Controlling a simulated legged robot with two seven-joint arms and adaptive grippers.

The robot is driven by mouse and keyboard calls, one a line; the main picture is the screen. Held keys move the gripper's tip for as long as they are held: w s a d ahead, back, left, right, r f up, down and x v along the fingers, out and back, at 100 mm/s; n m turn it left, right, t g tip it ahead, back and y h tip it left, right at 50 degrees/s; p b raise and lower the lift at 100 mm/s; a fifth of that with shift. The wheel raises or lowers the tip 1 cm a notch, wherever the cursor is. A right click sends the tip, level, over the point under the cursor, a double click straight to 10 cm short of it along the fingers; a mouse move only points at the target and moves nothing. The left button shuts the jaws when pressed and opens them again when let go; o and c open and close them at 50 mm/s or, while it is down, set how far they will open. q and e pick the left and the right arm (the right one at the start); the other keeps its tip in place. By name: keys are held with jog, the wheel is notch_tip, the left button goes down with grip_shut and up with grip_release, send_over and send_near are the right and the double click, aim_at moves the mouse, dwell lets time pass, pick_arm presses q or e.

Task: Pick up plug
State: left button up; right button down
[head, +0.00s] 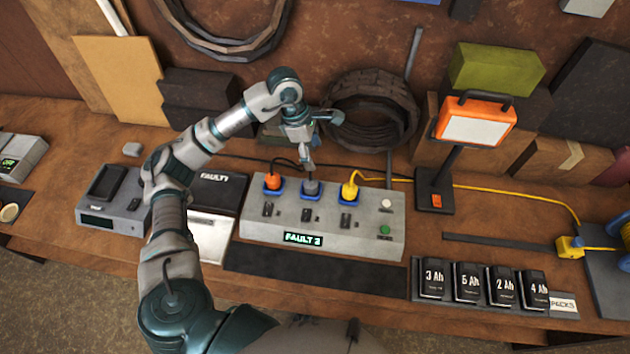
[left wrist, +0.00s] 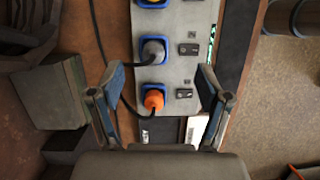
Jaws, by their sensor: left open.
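A grey box (head: 370,240) with three blue-rimmed sockets stands on the bench, its display reading "FAULT 2". An orange plug (head: 272,181), a grey plug (head: 311,187) and a yellow plug (head: 350,189) sit in its sockets, left to right. My left gripper (head: 325,140) is open and empty above the box. In the left wrist view, the grey plug (left wrist: 153,50) shows just past the fingertips and the orange plug (left wrist: 154,98) shows between the spread fingers (left wrist: 160,72). The yellow plug is cut off at the top edge there. My right gripper is not in view.
A work lamp (head: 474,122) on a stand is right of the box, and several battery packs (head: 485,284) lie in front of it. A charger (head: 110,215) stands left. A dark mat (head: 315,272) is clear.

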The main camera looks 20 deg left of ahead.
pick_arm(q)
jog(key=a+y, duration=0.1)
jog(key=a, duration=0.3)
jog(key=p, duration=0.2)
send_near(310, 182)
jog(key=shift+y, duration=0.3)
jog(key=f, duration=0.2)
jog(key=d+f, duration=0.1)
jog(key=f, duration=0.2)
jog(key=shift+w+d, duration=0.15)
jog(key=shift+w, duration=0.05)
jog(key=f, duration=0.4)
jog(key=shift+d+f+p, duration=0.2)
jog(key=shift+d+p, duration=0.05)
jog(key=shift+p, duration=0.15)
jog(key=shift+d+f, duration=0.15)
jog(key=shift+f, duration=0.25)
jog(key=c, duration=1.3)
